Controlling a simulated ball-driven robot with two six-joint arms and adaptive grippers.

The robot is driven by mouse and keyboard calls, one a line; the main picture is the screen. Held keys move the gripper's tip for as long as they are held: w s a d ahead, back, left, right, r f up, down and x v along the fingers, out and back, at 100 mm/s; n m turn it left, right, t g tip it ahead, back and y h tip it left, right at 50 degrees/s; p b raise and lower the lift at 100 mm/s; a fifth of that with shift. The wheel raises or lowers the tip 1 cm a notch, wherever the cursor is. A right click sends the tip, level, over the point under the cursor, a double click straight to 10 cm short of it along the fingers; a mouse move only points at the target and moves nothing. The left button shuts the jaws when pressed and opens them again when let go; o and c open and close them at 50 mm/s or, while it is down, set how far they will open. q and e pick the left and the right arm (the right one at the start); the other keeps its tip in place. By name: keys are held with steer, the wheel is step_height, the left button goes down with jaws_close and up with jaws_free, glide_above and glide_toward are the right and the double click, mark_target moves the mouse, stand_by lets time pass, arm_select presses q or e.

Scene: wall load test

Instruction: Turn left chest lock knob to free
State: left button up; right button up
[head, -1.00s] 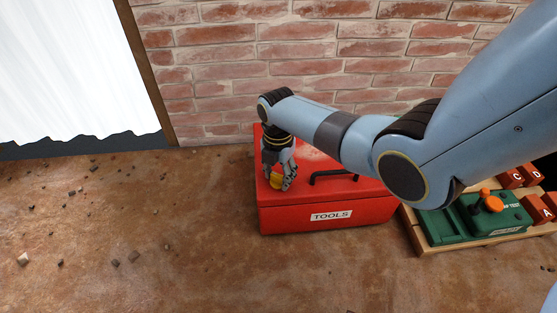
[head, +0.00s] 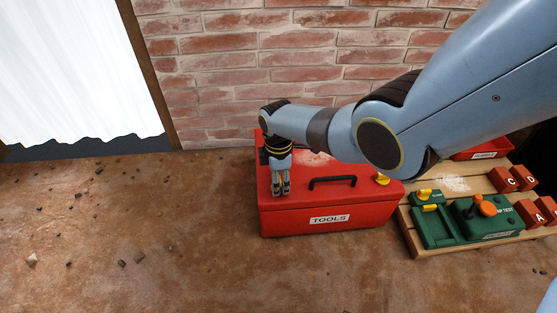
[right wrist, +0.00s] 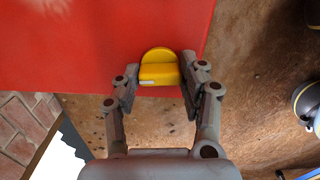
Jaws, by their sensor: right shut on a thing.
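The red tool chest (head: 290,222) stands on the floor against the brick wall, its lid down. My right gripper (head: 280,190) is over the left part of its lid, fingers around the left lock knob. In the right wrist view, the yellow knob (right wrist: 159,68) sits between the two fingertips of the right gripper (right wrist: 160,77), near the chest's edge. A small white mark shows on the knob's grip bar. In the head view my fingers mostly hide this knob. The yellow right lock knob (head: 382,179) is uncovered. My left gripper is out of view.
A black handle (head: 332,181) stands up mid-lid, right of my gripper. A wooden board (head: 455,248) with a green test device (head: 490,222) and red lettered blocks (head: 502,179) lies to the right. Open floor with small rubble is at left.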

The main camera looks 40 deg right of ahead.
steer(key=shift+m, duration=0.6)
steer(key=o, duration=1.2)
steer(key=shift+c, duration=0.2)
step_height(320, 180, up, 12)
steer(key=shift+s+f, duration=0.1)
